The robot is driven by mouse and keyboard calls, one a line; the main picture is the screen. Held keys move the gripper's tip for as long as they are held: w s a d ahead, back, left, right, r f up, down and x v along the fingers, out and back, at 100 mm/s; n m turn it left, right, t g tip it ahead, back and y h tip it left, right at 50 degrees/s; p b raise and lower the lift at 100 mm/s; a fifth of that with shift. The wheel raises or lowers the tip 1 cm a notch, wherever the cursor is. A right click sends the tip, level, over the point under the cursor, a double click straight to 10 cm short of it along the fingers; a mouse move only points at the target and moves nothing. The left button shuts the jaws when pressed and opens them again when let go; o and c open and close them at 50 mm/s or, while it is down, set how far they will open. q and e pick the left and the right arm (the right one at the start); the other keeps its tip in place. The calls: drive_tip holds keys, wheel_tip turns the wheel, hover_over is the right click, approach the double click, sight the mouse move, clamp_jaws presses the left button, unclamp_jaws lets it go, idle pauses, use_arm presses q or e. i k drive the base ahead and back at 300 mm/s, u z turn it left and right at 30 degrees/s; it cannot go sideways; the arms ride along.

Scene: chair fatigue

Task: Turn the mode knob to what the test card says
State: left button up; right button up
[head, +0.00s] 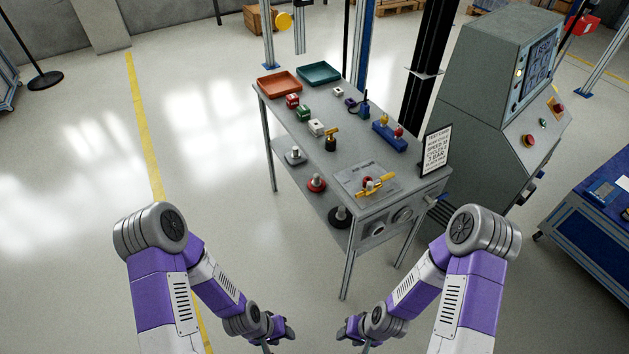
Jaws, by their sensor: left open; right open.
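The test card (436,150) is a white, black-framed sign standing upright at the right edge of the grey bench. Its printed lines are too small to read surely. My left gripper (288,331) and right gripper (344,334) are open and empty, low before the bench.
The bench (349,145) also holds an orange tray (279,85), a teal tray (318,73) and several small fixtures. Weights stand on its lower shelf. A grey console (484,110) stands behind on the right. A blue cart (590,228) is at far right. Floor on the left is clear.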

sight(522, 199)
drive_tip(key=u, duration=1.25)
drive_tip(key=k, duration=1.4)
drive_tip(key=z, duration=2.3)
drive_tip(key=i, duration=0.9)
drive_tip(key=z, duration=0.1)
